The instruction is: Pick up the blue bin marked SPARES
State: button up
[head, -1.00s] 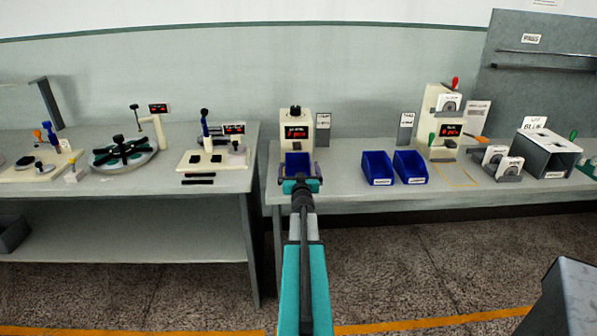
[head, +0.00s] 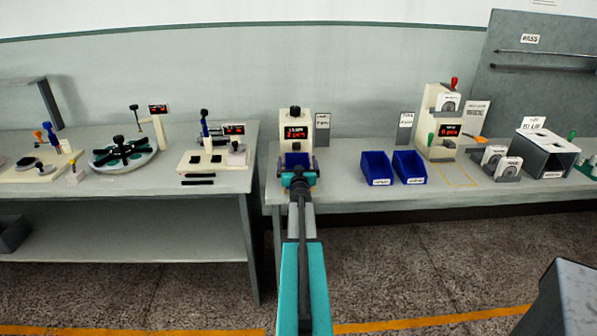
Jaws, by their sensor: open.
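Three blue bins are on the right-hand bench. One blue bin (head: 297,159) sits at the cream counting scale with a red display (head: 297,131), partly hidden behind my gripper. Two more stand to its right: a left one (head: 376,167) and a right one (head: 409,166), each with a white front label too small to read. I cannot tell which bin is marked SPARES. My gripper (head: 298,170) is open, its fingers at the near side of the bin at the scale. Whether they touch it is not clear.
A cream dispenser-like device (head: 443,125) and a grey box under a BLUE sign (head: 546,155) stand farther right. The left bench (head: 120,190) holds several fixtures. A gap separates the benches. A grey block (head: 570,300) is at lower right.

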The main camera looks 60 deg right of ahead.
dwell(0.3)
jog(key=c, duration=1.3)
jog(key=shift+o, duration=0.2)
jog(key=shift+r, duration=0.15)
